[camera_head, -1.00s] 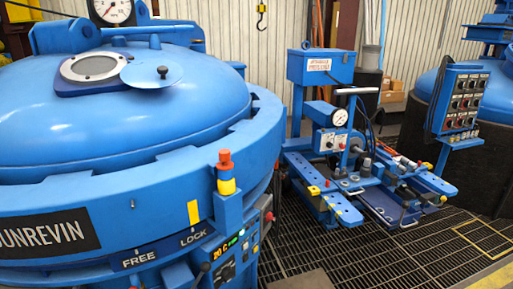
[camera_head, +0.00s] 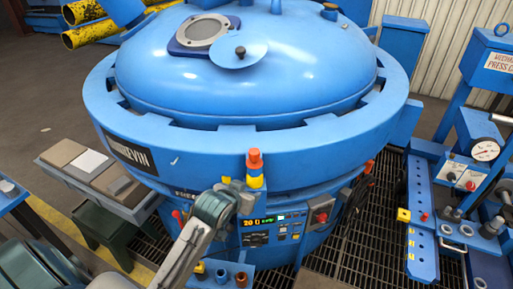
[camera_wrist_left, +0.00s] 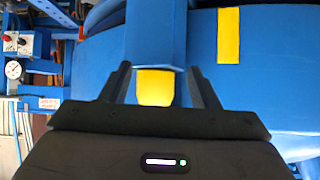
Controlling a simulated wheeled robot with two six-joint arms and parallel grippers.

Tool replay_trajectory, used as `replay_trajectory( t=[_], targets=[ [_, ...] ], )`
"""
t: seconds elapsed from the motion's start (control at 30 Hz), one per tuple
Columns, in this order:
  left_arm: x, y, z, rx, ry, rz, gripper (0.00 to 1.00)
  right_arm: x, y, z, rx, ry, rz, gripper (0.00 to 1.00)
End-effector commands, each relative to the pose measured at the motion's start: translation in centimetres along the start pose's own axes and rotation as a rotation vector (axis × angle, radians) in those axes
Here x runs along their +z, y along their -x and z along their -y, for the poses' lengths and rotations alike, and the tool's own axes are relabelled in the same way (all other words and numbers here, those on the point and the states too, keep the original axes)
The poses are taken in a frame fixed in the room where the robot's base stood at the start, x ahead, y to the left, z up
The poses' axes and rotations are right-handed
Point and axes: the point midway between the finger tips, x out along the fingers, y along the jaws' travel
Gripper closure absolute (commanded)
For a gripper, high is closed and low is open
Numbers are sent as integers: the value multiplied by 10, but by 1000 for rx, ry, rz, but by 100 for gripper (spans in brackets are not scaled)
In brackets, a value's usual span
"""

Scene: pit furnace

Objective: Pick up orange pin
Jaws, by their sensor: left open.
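The orange pin (camera_head: 254,158) stands upright above a yellow collar (camera_head: 255,181) on the rim of the blue furnace. My left gripper (camera_head: 232,192) is at the furnace front, close beside the collar and lower than the orange top. In the left wrist view my open gripper fingers (camera_wrist_left: 160,68) stand on either side of a yellow part (camera_wrist_left: 155,88) below a blue block. Clear gaps show between them and the yellow part. The orange top does not show in the wrist view. My right gripper is not in view.
The round blue furnace lid (camera_head: 300,75) fills the middle. A lit control panel (camera_head: 270,228) sits below the pin. A blue press stand with a gauge (camera_head: 485,150) is at the right. A bench with flat plates (camera_head: 90,160) stands at the left. Grating covers the floor.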

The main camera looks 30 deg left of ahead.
Motion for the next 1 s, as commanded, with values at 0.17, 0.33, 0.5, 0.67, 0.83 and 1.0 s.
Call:
replay_trajectory(
  t=[0.17, 0.33, 0.5, 0.67, 0.83, 1.0],
  targets=[
    [-83, 72, -5, 16, 12, -132, 45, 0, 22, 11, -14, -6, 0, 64],
    [-105, 90, -7, 22, 17, -173, 45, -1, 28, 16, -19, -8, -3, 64],
    [-110, 65, -8, 22, 19, -173, 45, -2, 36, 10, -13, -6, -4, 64],
    [-113, 46, -8, 21, 18, -175, 45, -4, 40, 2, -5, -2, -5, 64],
    [-115, 36, -8, 21, 17, -174, 45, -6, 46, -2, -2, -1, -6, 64],
    [-119, 16, -6, 21, 18, -173, 45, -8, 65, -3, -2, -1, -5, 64]
  ],
)
